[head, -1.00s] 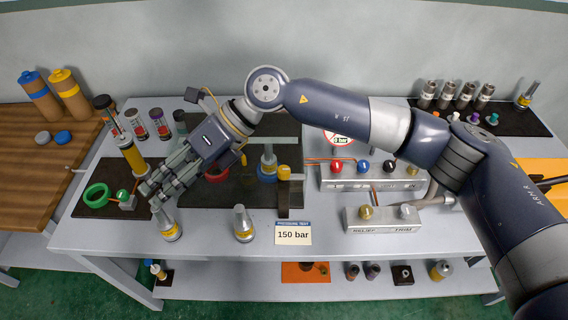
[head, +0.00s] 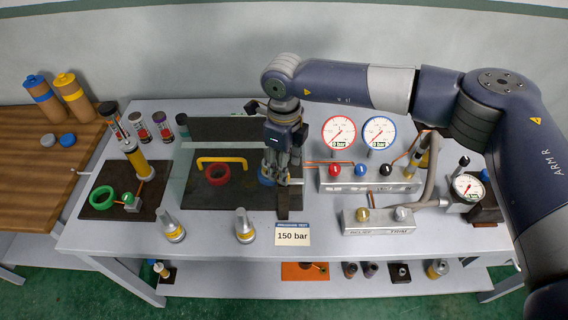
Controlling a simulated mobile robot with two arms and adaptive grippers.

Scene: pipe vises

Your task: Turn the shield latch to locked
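My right gripper (head: 284,178), on the arm coming in from the right, points down over the right front corner of the dark vise plate (head: 240,197). Its fingers look close together in front of the dark upright post (head: 283,208). The yellow latch piece at the post's top is hidden behind the fingers, so its position and any contact cannot be told. The shield's yellow handle (head: 222,160) shows to the left, above a red ring (head: 217,174). A blue ring (head: 266,178) is partly covered by the gripper. My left gripper is out of view.
The valve manifold (head: 368,187) and two gauges, red-rimmed (head: 339,132) and blue-rimmed (head: 380,132), stand just right of the gripper. Two metal fittings (head: 172,228) (head: 244,228) and the 150 bar card (head: 292,233) are in front. Bare bench lies at the front left.

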